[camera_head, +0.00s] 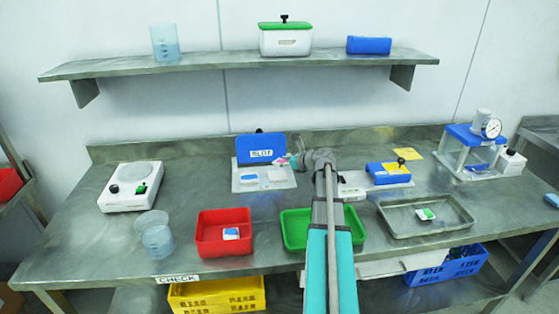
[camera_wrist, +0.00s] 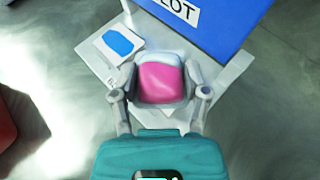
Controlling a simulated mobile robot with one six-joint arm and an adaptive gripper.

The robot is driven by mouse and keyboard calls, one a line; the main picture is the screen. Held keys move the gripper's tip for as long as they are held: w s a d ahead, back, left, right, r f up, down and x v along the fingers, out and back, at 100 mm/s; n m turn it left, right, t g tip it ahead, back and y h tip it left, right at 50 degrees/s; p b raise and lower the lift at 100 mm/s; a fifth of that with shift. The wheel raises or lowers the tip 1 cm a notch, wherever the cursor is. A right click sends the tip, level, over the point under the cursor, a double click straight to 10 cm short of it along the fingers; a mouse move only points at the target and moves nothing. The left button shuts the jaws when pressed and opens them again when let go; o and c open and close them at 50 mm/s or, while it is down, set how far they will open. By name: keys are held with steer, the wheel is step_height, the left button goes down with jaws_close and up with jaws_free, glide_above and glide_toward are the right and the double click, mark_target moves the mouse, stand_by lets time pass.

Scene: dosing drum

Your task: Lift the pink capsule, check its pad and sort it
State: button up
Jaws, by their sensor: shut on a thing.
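The pink capsule (camera_wrist: 161,82) has a pale end and sits between the two fingers of my gripper (camera_wrist: 161,96), which is shut on it. In the head view the capsule (camera_head: 281,161) is a small pink spot at the tip of my gripper (camera_head: 289,162), in front of the blot station. The station has a blue upright panel (camera_head: 262,144) labelled BLOT and a white base (camera_head: 264,187). The wrist view shows the capsule over this base, beside a white pad with a blue patch (camera_wrist: 119,40). I cannot tell the gap beneath the capsule, and its underside is hidden.
A red tray (camera_head: 203,248) holds a blue-and-white piece. A green tray (camera_head: 294,213) is partly behind my arm. A metal tray (camera_head: 451,232) holds a green-and-white piece.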

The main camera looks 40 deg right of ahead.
steer(key=s+r+p, duration=0.6)
steer(key=s+r, duration=0.1)
steer(key=s, duration=0.4)
steer(key=shift+s, duration=0.35)
steer(key=shift+a+r, duration=0.1)
stand_by(1.0)
stand_by(0.4)
